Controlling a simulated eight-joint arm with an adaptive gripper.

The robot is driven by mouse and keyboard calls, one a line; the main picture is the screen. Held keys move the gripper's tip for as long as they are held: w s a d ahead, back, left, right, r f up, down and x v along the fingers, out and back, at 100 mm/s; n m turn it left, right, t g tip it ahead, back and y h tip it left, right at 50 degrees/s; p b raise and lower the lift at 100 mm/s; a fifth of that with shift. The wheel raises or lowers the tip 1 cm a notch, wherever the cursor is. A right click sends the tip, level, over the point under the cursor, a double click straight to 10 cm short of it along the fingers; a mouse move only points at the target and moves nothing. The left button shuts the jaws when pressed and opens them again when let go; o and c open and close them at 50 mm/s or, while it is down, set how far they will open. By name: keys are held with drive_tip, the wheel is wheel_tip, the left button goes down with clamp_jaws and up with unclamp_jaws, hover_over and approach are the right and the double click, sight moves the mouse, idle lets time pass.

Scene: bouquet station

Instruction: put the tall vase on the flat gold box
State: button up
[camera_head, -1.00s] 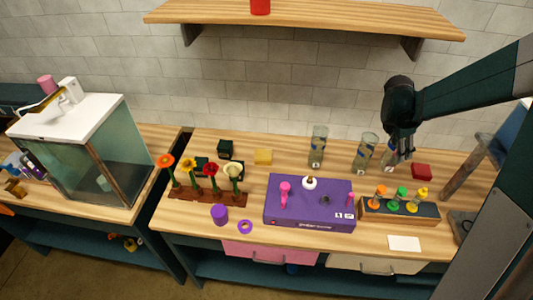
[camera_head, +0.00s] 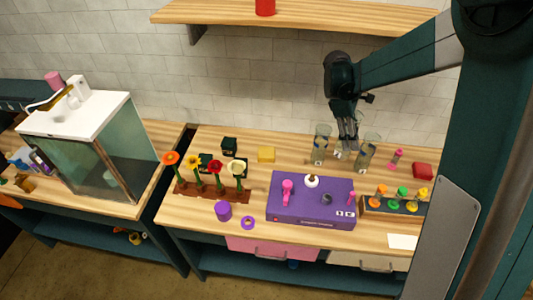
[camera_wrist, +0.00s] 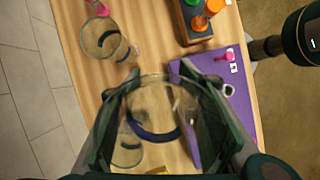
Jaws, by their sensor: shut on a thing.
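The flat gold box (camera_head: 266,154) lies on the bench, left of the vases, with a bare top. My gripper (camera_head: 347,146) is shut on a clear glass vase (camera_wrist: 155,118), which I take to be the tall vase. In the head view the held vase (camera_head: 339,153) is mostly hidden by my fingers. It is between two other clear vases, one on the left (camera_head: 320,147) and one on the right (camera_head: 368,153). In the wrist view the held vase's round rim and a dark band show between my fingers (camera_wrist: 160,125). I cannot tell its clearance from the bench.
A purple station (camera_head: 310,205) is in front of the vases. A rack with colored bottles (camera_head: 400,207), a pink item (camera_head: 397,158) and a red block (camera_head: 423,170) are on the right. Potted flowers (camera_head: 210,185) and dark boxes (camera_head: 229,147) are on the left. A shelf (camera_head: 300,18) is above.

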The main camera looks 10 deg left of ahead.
drive_tip(key=w+a+n+t+y+b, duration=0.1)
drive_tip(key=a+n, duration=0.4)
drive_tip(key=a, duration=0.6)
drive_tip(key=w+a+f+n+t+b, duration=0.1)
drive_tip(key=w+a+n+t+b, duration=0.1)
drive_tip(key=w+a+n, duration=0.4)
drive_tip(key=w+a+f+n+t+y+b, duration=0.1)
drive_tip(key=w+a+n, duration=0.3)
drive_tip(key=a, duration=1.2)
drive_tip(key=shift+w+n+t+y+b, duration=0.2)
drive_tip(key=shift+n+t+y+b, duration=0.1)
drive_tip(key=shift+n+t+b, duration=0.45)
wheel_tip(320, 180, down, 6)
drive_tip(key=shift+f, duration=0.15)
